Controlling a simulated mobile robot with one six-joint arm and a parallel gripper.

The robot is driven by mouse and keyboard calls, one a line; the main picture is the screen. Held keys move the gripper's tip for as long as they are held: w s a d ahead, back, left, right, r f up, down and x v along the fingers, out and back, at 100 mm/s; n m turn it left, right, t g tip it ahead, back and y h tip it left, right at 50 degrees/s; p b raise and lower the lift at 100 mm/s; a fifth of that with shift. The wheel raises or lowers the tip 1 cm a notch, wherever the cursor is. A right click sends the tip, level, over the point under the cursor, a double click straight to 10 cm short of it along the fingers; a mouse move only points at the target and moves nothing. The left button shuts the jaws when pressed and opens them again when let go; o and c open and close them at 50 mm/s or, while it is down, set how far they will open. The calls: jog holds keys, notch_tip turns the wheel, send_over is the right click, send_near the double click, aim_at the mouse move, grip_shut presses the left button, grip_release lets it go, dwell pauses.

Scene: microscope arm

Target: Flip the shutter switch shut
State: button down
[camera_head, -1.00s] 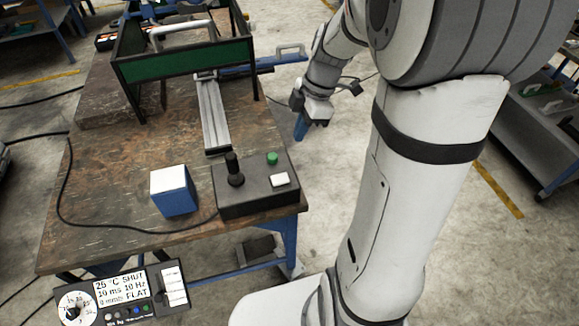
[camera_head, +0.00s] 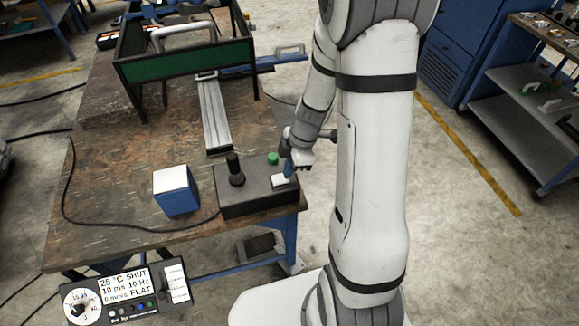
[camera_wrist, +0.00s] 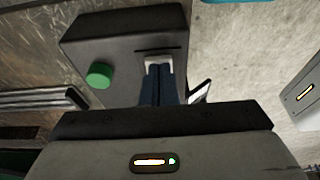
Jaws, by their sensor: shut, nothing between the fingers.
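The white switch (camera_head: 281,180) sits on the right part of the black control box (camera_head: 240,200), at the table's front right corner. My gripper (camera_head: 288,173) is shut and empty, with its dark blue fingers pointing down at the switch. In the wrist view the fingertips (camera_wrist: 157,72) overlap the switch (camera_wrist: 156,59) and hide part of it. They look very close to it or touching; I cannot tell which. Its tilt is unclear. The display panel (camera_head: 125,293) at the lower left reads "25 °C SHUT".
A green button (camera_head: 273,158) and a black joystick (camera_head: 234,170) stand on the same box; the button also shows in the wrist view (camera_wrist: 99,75). A blue and white cube (camera_head: 176,190) lies left of the box. A grey rail (camera_head: 213,115) and green-panelled frame (camera_head: 187,62) are behind.

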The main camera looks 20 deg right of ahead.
dwell(0.3)
jog(key=f+b, duration=0.1)
jog(key=b, duration=0.1)
jog(key=shift+d+b, duration=0.15)
jog(key=shift+b, duration=0.2)
jog(key=shift+r+p, duration=0.2)
jog(key=shift+p, duration=0.15)
jog(key=shift+r, duration=0.1)
jog(key=shift+r, duration=0.7)
jog(key=shift+r, duration=0.35)
jog(key=d+v, duration=0.1)
jog(key=v, duration=1.2)
jog(key=shift+d+f, duration=0.2)
jog(key=shift+d, duration=0.2)
